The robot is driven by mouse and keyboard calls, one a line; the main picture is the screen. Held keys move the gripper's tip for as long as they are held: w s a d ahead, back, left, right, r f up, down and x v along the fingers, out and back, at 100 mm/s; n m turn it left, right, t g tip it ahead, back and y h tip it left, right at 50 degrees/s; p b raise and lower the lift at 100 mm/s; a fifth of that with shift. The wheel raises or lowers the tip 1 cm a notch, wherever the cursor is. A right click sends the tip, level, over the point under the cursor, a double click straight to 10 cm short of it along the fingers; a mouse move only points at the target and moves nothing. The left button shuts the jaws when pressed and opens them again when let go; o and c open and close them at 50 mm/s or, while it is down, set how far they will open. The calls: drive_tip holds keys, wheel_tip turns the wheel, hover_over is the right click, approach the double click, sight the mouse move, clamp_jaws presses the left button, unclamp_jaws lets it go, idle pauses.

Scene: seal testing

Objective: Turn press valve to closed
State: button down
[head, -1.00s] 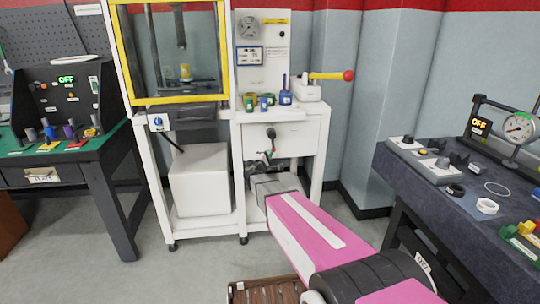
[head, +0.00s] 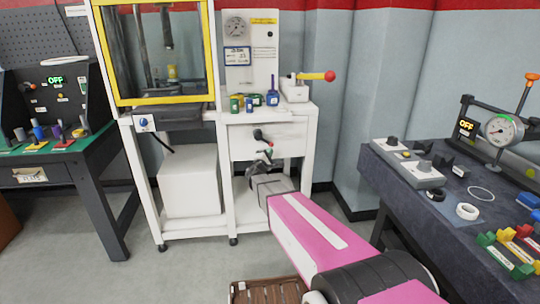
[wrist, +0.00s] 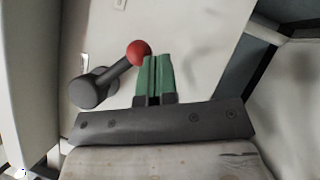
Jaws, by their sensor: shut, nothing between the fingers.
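The press valve is a dark grey hub (wrist: 88,92) with a short arm ending in a red ball (wrist: 138,52), on a white panel in the wrist view. Its arm points up and to the right there. In the head view, the valve (head: 258,134) is on the white cabinet front, with its ball toward the lower right. My gripper (wrist: 153,60) has green fingers, shut and empty. The fingertips are close beside the ball, on its right in the wrist view; I cannot tell whether they touch it. In the head view, my gripper (head: 267,154) is just below the ball.
The press (head: 160,100) with its yellow-framed window stands left of the valve. A yellow lever with a red ball (head: 330,76) sits above right. A dark bench (head: 400,185) with a gauge is at right, and a green-topped bench (head: 75,145) at left.

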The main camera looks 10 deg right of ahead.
drive_tip(key=shift+n+t, duration=0.4)
drive_tip(key=shift+n, duration=0.4)
drive_tip(key=shift+d+r, duration=0.95)
drive_tip(key=shift+r, duration=0.25)
drive_tip(key=shift+d+r, duration=0.95)
drive_tip(key=shift+r, duration=0.25)
drive_tip(key=v, duration=1.1)
drive_tip(key=shift+d, duration=0.2)
